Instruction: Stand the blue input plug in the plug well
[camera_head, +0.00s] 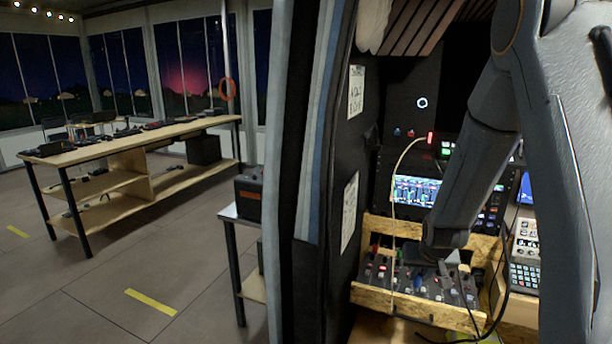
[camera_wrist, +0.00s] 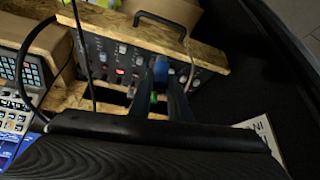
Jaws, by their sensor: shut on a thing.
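My gripper (camera_head: 452,262) reaches down over the slanted panel of knobs in the wooden rack, its fingers small and partly hidden by the wrist in the head view. In the wrist view my gripper (camera_wrist: 162,84) is shut on a blue piece, which looks like the blue input plug (camera_wrist: 160,69), held at the fingertips. The panel lies behind it in that view, and I cannot tell whether the plug touches it. I cannot make out the plug well for certain in either view.
The knob panel (camera_head: 385,278) sits behind a wooden front board (camera_head: 418,306). A pale cable (camera_head: 394,205) hangs in front of a lit screen (camera_head: 419,190). A keypad (camera_head: 524,276) stands at right. The dark van wall (camera_head: 338,215) is close at left.

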